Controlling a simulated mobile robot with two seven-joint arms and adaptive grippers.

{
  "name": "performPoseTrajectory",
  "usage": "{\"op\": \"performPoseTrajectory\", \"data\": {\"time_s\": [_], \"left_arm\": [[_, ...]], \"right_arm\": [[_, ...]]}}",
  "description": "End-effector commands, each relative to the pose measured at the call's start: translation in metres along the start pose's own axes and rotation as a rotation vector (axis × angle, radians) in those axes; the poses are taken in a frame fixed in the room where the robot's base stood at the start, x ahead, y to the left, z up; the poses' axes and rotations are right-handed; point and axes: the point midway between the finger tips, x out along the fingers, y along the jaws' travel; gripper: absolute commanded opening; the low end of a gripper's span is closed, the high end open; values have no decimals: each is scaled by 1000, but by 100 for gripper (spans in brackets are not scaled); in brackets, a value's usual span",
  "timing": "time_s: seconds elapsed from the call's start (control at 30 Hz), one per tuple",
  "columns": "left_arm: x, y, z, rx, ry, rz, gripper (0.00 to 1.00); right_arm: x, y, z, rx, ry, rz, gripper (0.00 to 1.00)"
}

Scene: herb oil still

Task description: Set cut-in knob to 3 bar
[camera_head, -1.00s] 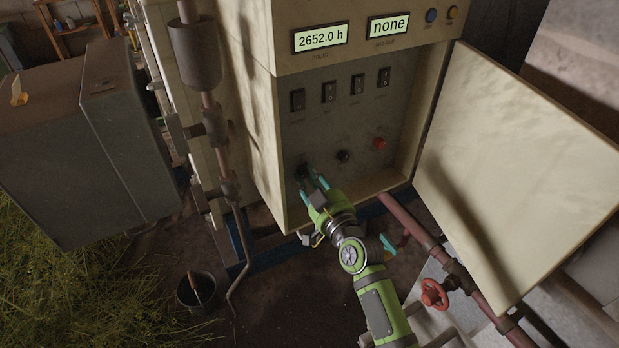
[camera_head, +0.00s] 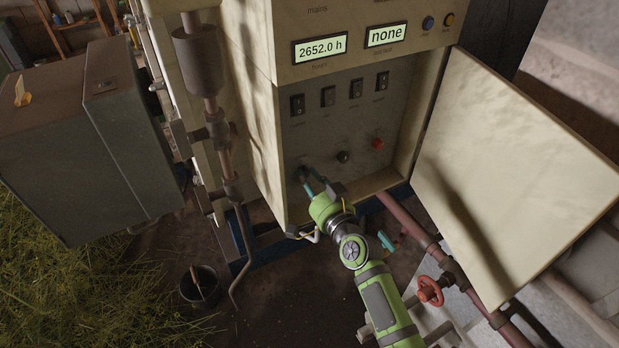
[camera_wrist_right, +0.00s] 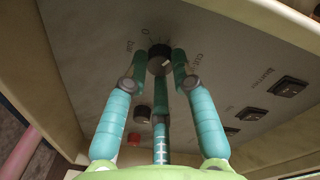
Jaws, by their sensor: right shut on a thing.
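The dark round knob (camera_wrist_right: 159,55) is on the grey panel inside the open cabinet, with scale marks around it and lettering beginning "CUT" beside it. In the head view the knob (camera_head: 302,174) is at the panel's lower left, partly hidden by my fingers. My right gripper (camera_head: 311,183) reaches it from below. In the wrist view the teal fingertips of my right gripper (camera_wrist_right: 159,62) are closed around the knob. I cannot read the knob's setting. My left gripper is not in view.
A black knob (camera_head: 343,157) and a red button (camera_head: 378,144) sit to the right on the panel. Several rocker switches (camera_head: 328,96) are above, under two displays. The open cabinet door (camera_head: 515,165) stands at the right. A pipe with a red valve wheel (camera_head: 430,291) runs below.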

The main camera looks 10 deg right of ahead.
Motion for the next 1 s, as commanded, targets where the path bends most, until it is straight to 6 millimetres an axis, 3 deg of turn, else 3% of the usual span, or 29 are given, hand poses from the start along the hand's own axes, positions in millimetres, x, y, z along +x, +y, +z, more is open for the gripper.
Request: {"op": "performPoseTrajectory", "data": {"time_s": [0.73,0.77,0.8,1.0], "left_arm": [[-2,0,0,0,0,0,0],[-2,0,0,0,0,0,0],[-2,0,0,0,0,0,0],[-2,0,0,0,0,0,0]], "right_arm": [[1,-2,-5,85,6,-5,0],[1,-2,-5,85,6,-5,34],[1,-2,-5,85,6,-5,49],[0,-1,-3,85,1,-3,49]]}}
